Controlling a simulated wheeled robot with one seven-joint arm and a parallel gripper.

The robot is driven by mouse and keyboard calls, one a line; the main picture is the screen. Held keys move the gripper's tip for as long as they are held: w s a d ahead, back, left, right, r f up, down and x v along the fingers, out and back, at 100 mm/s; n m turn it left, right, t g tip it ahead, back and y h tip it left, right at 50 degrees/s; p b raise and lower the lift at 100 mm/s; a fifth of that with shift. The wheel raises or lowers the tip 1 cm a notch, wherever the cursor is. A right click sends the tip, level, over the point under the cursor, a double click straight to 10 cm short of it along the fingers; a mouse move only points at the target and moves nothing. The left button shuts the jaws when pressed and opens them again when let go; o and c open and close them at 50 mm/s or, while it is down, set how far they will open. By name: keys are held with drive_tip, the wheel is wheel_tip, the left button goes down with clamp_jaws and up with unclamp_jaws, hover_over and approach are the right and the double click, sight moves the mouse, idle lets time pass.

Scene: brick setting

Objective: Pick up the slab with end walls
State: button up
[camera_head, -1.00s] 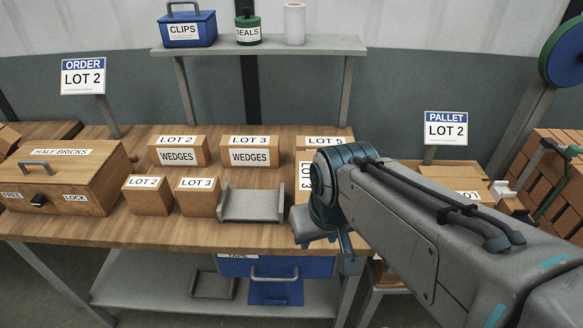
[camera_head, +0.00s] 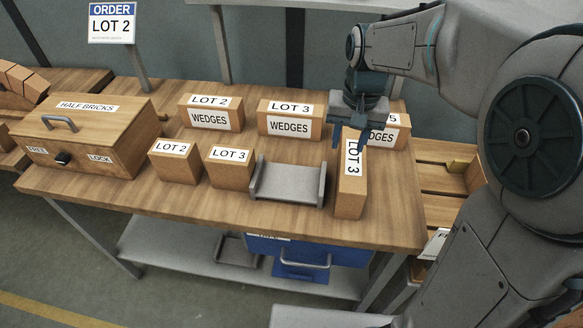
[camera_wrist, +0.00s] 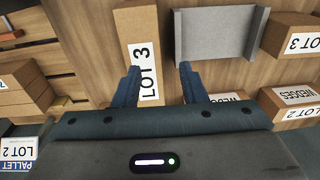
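The grey slab with end walls (camera_head: 288,185) lies on the wooden table, with a raised wall at its left and right ends. It also shows at the top of the wrist view (camera_wrist: 217,38), right of a standing block labelled LOT 3 (camera_head: 350,190). My gripper (camera_head: 349,136) is open and empty, pointing down at the back right of the slab, near the top of that block. In the wrist view, my gripper's fingers (camera_wrist: 159,80) are spread, with the block's LOT 3 label between them. The slab is clear of the fingers.
Small LOT 2 (camera_head: 174,165) and LOT 3 (camera_head: 230,171) blocks stand left of the slab. WEDGES boxes (camera_head: 290,121) stand behind it. A HALF BRICKS box (camera_head: 85,140) is at the left. A similar grey piece (camera_head: 236,252) lies on the lower shelf.

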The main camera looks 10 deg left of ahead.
drive_tip(key=w+a+f, duration=0.2)
drive_tip(key=w+a, duration=0.1)
drive_tip(key=a, duration=0.1)
hover_over(323, 178)
drive_tip(key=shift+g+h, duration=0.3)
drive_tip(key=f, duration=0.8)
drive_tip(key=shift+w+a+f, duration=0.1)
drive_tip(key=shift+w+f, duration=0.2)
drive_tip(key=shift+f, duration=0.05)
drive_tip(key=f, duration=0.5)
drive_tip(key=shift+s+f+p, duration=0.25)
drive_tip(key=shift+f+p, duration=0.05)
drive_tip(key=shift+p, duration=0.05)
clamp_jaws()
